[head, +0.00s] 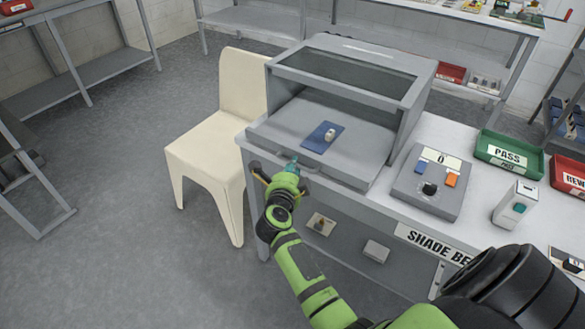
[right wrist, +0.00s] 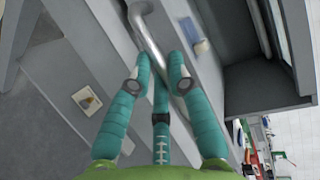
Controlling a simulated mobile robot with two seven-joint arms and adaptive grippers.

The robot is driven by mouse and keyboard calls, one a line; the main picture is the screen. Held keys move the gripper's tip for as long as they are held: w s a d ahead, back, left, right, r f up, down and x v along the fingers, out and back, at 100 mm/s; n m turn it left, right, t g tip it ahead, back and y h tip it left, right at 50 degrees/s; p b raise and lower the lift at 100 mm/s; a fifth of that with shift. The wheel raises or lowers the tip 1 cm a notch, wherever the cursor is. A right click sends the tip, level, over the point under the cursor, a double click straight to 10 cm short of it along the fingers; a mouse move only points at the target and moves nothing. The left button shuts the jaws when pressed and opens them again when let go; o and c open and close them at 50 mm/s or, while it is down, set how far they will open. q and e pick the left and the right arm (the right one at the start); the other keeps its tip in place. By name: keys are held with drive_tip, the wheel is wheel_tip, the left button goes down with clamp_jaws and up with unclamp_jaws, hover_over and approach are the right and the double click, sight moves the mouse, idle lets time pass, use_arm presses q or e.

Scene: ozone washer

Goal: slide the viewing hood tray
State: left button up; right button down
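The viewing hood (head: 345,72) is a grey box with a dark window, standing on the bench. Its grey tray (head: 275,128) sticks out of the front and carries a blue pad (head: 322,137) with a small pale object (head: 330,135) on it. My right gripper (head: 291,162), with teal fingers on a green wrist, is at the tray's front edge. In the right wrist view, the silver bar handle (right wrist: 150,35) passes between and behind the fingertips (right wrist: 159,65). Whether they press on it is unclear. My left gripper is out of view.
A cream chair (head: 212,140) stands close left of the bench. Right of the hood are a control box (head: 430,188) with a black knob, a small white device (head: 515,204), a green PASS bin (head: 510,154) and a red bin (head: 570,175). The floor at left is open.

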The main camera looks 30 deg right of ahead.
sight(317, 144)
drive_tip(key=w+d, duration=0.1)
drive_tip(key=d, duration=0.2)
drive_tip(key=w+d+p, duration=0.1)
drive_tip(key=w+d, duration=0.1)
drive_tip(key=d, duration=0.2)
drive_tip(key=w+d+p, duration=0.1)
drive_tip(key=d, duration=0.3)
drive_tip(key=shift+w+d, duration=0.15)
drive_tip(key=shift+w, duration=0.2)
drive_tip(key=shift+d+r, duration=0.1)
drive_tip(key=shift+d, duration=0.2)
drive_tip(key=shift+r, duration=0.1)
